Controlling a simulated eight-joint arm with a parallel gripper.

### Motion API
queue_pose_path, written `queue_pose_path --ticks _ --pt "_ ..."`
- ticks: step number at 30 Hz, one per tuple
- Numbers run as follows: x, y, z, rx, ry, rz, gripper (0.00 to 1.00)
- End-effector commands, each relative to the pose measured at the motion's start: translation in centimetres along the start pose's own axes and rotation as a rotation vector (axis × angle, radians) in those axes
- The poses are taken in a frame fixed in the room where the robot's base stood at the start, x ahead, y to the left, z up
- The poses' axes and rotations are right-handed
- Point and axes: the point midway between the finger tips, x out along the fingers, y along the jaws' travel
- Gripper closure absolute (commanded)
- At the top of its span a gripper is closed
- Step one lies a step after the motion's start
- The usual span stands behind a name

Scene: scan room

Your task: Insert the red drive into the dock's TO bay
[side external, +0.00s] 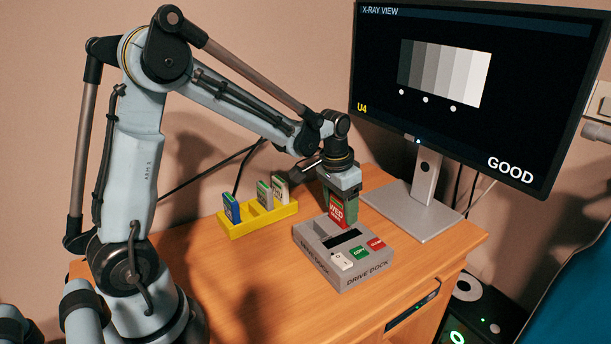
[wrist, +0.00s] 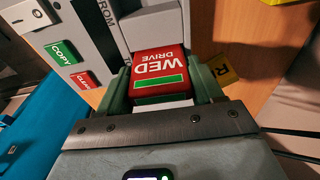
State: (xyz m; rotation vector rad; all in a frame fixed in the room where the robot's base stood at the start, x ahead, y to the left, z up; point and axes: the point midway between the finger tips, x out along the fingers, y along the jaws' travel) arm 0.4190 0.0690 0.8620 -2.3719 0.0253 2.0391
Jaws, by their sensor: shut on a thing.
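The red drive (side external: 337,208), labelled WED, is upright in my gripper (side external: 340,192), at the back edge of the grey drive dock (side external: 318,262). In the wrist view the red drive (wrist: 160,66) sits between the two green fingers of my gripper (wrist: 161,88), which are shut on it. The dock (wrist: 92,40) fills the upper left there, with its green COPY and red CLEAR buttons. A dark slot (side external: 343,238) shows in the dock's top in the side view. I cannot tell whether the drive's lower end is inside a bay; the TO label is not readable.
A yellow rack (side external: 262,220) with several drives stands left of the dock. A monitor (side external: 470,90) reading GOOD stands behind on a grey base (side external: 400,212). The desk front left (side external: 250,290) is clear.

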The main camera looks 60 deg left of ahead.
Motion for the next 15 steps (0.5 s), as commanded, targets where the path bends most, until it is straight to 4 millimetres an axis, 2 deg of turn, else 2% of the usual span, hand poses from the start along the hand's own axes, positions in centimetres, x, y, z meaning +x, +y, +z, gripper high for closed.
queue_pose_path --ticks 15 --pt "0.69 0.00 0.12 0.000 0.000 0.000 0.70"
